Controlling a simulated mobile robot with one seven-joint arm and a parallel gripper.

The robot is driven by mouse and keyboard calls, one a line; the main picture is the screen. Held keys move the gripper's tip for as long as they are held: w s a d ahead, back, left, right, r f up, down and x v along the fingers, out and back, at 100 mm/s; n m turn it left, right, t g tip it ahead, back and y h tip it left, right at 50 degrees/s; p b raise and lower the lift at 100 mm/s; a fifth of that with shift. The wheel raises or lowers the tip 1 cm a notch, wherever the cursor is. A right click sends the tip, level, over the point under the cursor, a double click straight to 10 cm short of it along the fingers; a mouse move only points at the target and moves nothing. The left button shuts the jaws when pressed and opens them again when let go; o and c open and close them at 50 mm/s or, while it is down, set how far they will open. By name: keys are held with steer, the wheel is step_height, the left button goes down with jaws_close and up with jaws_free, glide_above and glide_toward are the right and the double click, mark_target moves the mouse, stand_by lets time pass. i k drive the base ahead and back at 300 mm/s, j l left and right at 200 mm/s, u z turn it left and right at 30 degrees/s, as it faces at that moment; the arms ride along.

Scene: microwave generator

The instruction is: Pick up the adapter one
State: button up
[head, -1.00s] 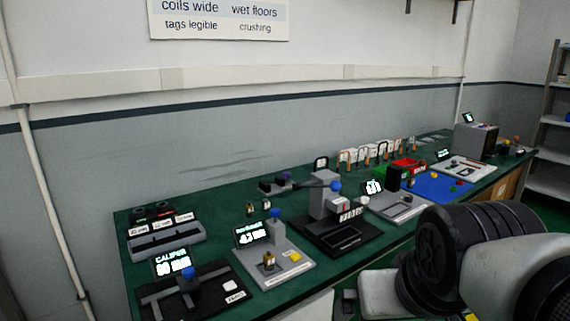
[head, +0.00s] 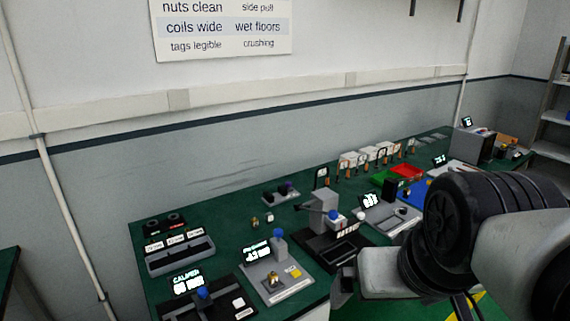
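Two small brass-coloured fittings, one at the left (head: 255,221) and one at the right (head: 269,216), stand on the green bench top behind the instruments. Another brass piece (head: 272,280) sits on the grey gauge station with a lit display. I cannot tell which of these is adapter one; no label on them is readable. My gripper (head: 344,284) is at the end of my arm, in front of the bench edge and apart from the fittings. Its fingers are small and dark, and their opening is not clear.
The bench (head: 225,212) runs from lower left to far right along the wall. A caliper station (head: 205,300), a black press station (head: 335,245), a grey tray rack (head: 180,256) and a red bin (head: 407,170) stand on it. Bare green surface lies around the fittings.

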mark_target(273, 277)
steer(key=k+j, duration=0.25)
steer(key=k+j+u, duration=0.15)
steer(key=j, duration=0.25)
steer(key=i+l+u, duration=0.4)
steer(key=l, duration=0.15)
steer(key=i+l+u, duration=0.2)
steer(key=l, duration=0.15)
steer(key=i+l+u, duration=0.2)
steer(key=l+u, duration=0.2)
steer(key=l, duration=0.3)
